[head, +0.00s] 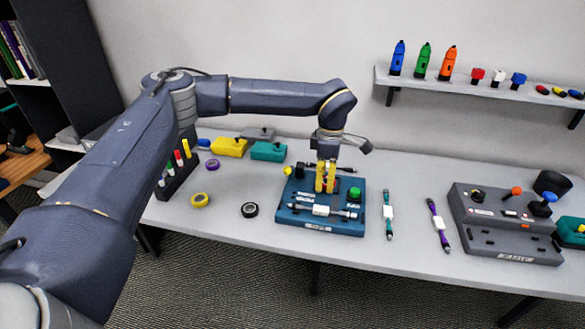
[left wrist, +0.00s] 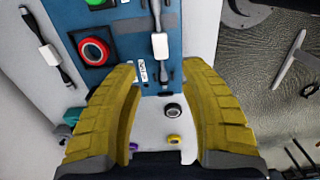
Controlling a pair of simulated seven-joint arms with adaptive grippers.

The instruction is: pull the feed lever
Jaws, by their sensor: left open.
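No lever is clearly marked as the feed lever. Candidates on the grey control box (head: 490,246) at the right are an orange-topped lever (head: 515,191) and a blue-topped one (head: 546,200). My left gripper (head: 326,190) has yellow fingers and is open, pointing down over the blue board (head: 290,226), well left of that box. In the left wrist view, the open fingers (left wrist: 161,72) have nothing held between them. The board carries a green button (head: 354,193) and a white-labelled cable (head: 321,210). My right gripper is not in view.
A teal cable (head: 388,214) and a purple cable (head: 438,225) lie between the board and the box. Tape rolls (head: 250,210) lie left of the board. A wall shelf (head: 470,88) holds coloured bottles. Bare table runs along the front edge.

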